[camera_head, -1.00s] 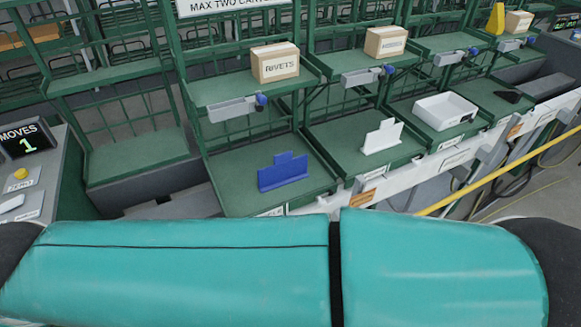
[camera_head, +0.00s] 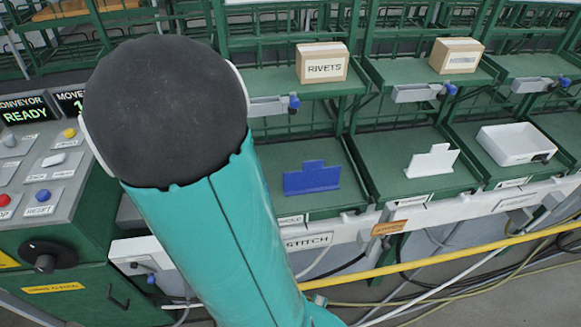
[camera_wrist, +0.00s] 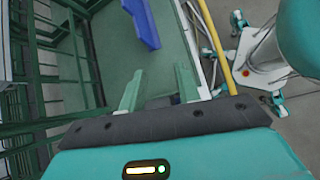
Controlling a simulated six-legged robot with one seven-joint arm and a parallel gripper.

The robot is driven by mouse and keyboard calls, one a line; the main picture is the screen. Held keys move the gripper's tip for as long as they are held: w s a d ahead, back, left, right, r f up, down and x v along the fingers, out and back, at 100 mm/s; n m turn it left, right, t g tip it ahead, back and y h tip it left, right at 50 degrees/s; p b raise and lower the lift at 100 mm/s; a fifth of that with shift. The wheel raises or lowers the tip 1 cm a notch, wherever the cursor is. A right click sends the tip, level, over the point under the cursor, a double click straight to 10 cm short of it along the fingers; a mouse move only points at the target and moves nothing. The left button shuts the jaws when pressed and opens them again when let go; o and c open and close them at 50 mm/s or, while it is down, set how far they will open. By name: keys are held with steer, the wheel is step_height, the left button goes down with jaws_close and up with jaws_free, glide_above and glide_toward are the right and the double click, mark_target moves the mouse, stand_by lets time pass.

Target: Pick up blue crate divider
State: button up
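The blue crate divider (camera_head: 312,178) stands upright on a green lower shelf in the head view, with a raised tab along its top. It also shows at the top of the wrist view (camera_wrist: 143,22). My gripper (camera_wrist: 158,72) is open and empty in the wrist view. Its two fingers are apart and point toward the shelf, with the divider beyond their tips and not touched. My gripper is not seen in the head view, where my teal arm fills the left middle.
A RIVETS box (camera_head: 322,63) sits on the shelf above. A yellow rail (camera_head: 430,256) runs in front. A control panel (camera_head: 40,165) is at left.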

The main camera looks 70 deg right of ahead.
mark_target(318, 168)
steer(key=s+d+f+g, duration=0.1)
steer(key=s+d+f, duration=0.1)
steer(key=s+d, duration=0.3)
steer(key=s+d+f+n+g+h, duration=0.1)
steer(key=s+d+f+g, duration=0.1)
steer(key=s+d, duration=0.3)
steer(key=s+d+f+n+g, duration=0.1)
steer(key=s+d+f+g, duration=0.1)
steer(key=s+d, duration=0.4)
steer(key=shift+s+f, duration=0.25)
steer(key=shift+f, duration=0.45)
jaws_close()
